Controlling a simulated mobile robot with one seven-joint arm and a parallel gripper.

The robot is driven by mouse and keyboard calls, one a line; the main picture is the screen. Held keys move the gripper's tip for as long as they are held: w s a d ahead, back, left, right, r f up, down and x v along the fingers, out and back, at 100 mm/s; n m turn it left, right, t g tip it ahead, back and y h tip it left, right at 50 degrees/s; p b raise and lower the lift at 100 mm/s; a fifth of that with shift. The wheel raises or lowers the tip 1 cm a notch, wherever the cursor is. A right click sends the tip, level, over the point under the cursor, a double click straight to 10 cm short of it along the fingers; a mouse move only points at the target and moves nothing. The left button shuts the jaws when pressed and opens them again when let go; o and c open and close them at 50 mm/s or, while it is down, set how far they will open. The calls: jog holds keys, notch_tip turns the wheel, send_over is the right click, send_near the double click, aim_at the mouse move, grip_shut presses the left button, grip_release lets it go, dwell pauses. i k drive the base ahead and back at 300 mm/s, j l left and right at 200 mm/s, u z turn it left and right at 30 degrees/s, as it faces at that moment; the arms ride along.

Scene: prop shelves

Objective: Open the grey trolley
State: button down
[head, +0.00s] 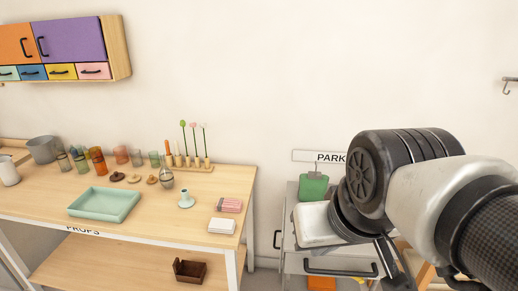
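The grey trolley (294,264) stands at the lower right, beside the wooden table. A long black handle (340,272) runs across its front, and a smaller dark handle shows at its left side. My arm covers much of its right part. My gripper (392,268) shows only in part, as dark pieces below my wrist, close to the right end of the front handle. I cannot tell whether it touches the handle, or whether the fingers are open or shut. No opening in the trolley is visible.
The wooden table (140,232) at left holds a mint tray (104,204), cups and small props. A wall cabinet (117,48) hangs upper left. A narrow floor gap separates table and trolley.

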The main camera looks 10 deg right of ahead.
aim_at(364, 258)
jog(key=i+j+z, duration=0.1)
jog(key=z, duration=0.25)
jog(key=i+j+z, duration=0.1)
jog(key=z, duration=0.25)
jog(key=i+j+z, duration=0.1)
jog(key=z, duration=0.25)
